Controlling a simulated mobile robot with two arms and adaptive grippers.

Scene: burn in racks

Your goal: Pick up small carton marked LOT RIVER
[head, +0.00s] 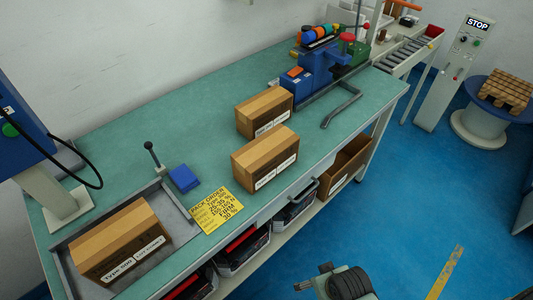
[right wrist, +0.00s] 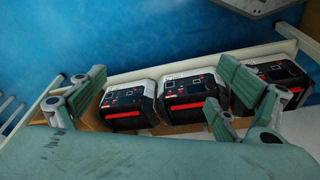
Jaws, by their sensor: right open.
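Two small brown cartons stand on the green bench top, the rear one (head: 264,111) and the nearer one (head: 265,158). Their white labels are too small to read. A third carton (head: 120,240) sits in the grey tray at the lower left; its label seems to begin "Type", and the rest is unclear. I cannot tell which carton is marked LOT RIVER. My right gripper (head: 322,280) is in front of the bench, apart from the cartons. In the right wrist view its fingers (right wrist: 160,95) are spread, with no carton between them. My left gripper is not in view.
A yellow order card (head: 216,207), a blue block (head: 184,178) and a lever (head: 153,155) lie near the tray (head: 180,212). A blue machine (head: 318,70) stands behind the cartons. Black-and-red units (right wrist: 190,97) sit on the shelf below. The bench (head: 210,125) has clear room left of the cartons.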

